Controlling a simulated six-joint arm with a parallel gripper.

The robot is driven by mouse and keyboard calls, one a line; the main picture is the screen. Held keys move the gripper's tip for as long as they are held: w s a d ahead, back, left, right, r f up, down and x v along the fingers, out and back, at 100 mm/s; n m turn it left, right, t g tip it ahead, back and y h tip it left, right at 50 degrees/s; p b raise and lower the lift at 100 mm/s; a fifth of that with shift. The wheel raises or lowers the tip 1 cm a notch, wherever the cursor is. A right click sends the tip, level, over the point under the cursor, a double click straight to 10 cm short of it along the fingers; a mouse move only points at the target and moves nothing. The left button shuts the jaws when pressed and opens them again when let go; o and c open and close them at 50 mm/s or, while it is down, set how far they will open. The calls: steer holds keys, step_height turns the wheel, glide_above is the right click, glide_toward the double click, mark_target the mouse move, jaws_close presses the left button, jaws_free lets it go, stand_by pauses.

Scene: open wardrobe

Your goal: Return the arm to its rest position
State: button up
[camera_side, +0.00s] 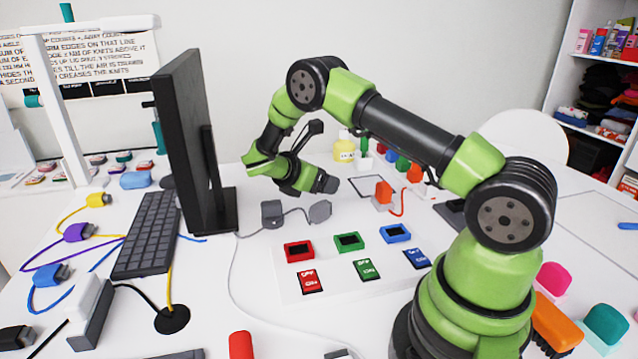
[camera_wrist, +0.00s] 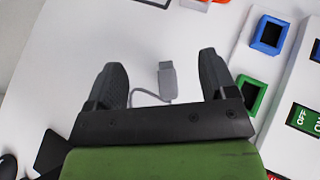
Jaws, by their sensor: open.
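My gripper (camera_side: 325,184) is raised above the white table, to the right of the black monitor, with the arm bent in an arch. In the wrist view my gripper (camera_wrist: 161,72) has its two dark fingers spread apart, with nothing held between them. A grey plug-like piece (camera_wrist: 167,78) with a thin cable shows in the gap between the fingers, apparently below them on the table.
The black monitor (camera_side: 187,130) stands left of the gripper, with a keyboard (camera_side: 147,235) beside it. A white board with red (camera_side: 299,251), green (camera_side: 349,242) and blue (camera_side: 396,233) frames and matching cards lies in front. Small coloured blocks stand behind. The air above the board is clear.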

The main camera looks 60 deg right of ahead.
steer(key=s+a+r+m+t+y, duration=0.2)
steer(key=s+a+r+m+y, duration=0.15)
steer(key=a+r+m, duration=0.35)
steer(key=s+a+r+m+t+y, duration=0.1)
steer(key=s+a+r+m+y, duration=0.25)
steer(key=r, duration=0.55)
steer(key=s+a+r+m+t+y, duration=0.3)
steer(key=s+a+m, duration=0.1)
steer(key=s+a, duration=0.2)
steer(key=s+a+r+m+t+y, duration=0.3)
steer(key=s+a+m+t, duration=0.1)
steer(key=s+a, duration=0.2)
steer(key=shift+s+a+m, duration=0.2)
steer(key=shift+s+m, duration=0.15)
